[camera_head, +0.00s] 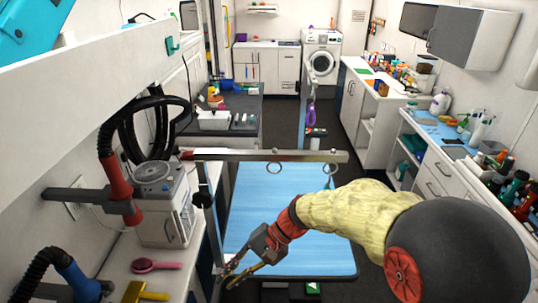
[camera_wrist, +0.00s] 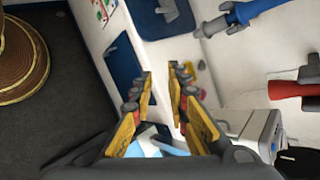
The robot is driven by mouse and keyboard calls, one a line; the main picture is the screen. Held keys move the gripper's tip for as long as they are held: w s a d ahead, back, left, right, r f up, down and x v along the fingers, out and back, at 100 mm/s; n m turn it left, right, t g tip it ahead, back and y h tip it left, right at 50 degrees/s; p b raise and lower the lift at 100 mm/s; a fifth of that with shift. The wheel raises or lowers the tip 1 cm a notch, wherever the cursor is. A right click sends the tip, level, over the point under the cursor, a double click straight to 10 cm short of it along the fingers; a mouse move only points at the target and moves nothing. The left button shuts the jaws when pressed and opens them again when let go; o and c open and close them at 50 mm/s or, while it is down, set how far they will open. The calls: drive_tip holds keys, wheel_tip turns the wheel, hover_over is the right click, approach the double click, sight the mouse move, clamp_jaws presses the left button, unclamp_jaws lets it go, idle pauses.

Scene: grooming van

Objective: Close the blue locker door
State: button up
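A gap to the panels seems to remain. In the head view my gripper (camera_head: 229,277) is low, beside the left counter, and no blue door is clearly seen there.
A blue-topped grooming table (camera_head: 262,215) stands right of the left counter, with a metal bar (camera_head: 270,156) across it. A dryer box (camera_head: 163,205), a pink brush (camera_head: 155,266) and a yellow tool (camera_head: 145,292) are on the counter. A round brown item (camera_wrist: 20,62) lies on the dark floor.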

drive_tip(key=s+d+r+n+t+h, duration=0.1)
drive_tip(key=s+d+r+t+h, duration=0.2)
drive_tip(key=d, duration=0.6)
drive_tip(key=s+d+r+n+t+h+b, duration=0.1)
drive_tip(key=s+d+r+t+h, duration=0.2)
drive_tip(key=d, duration=0.7)
drive_tip(key=s+d+r+n+t+h+b, duration=0.1)
drive_tip(key=s+d+r, duration=0.4)
drive_tip(key=d, duration=0.5)
drive_tip(key=shift+s+t+h, duration=0.9)
drive_tip(key=shift+h, duration=0.1)
drive_tip(key=shift+d, duration=0.1)
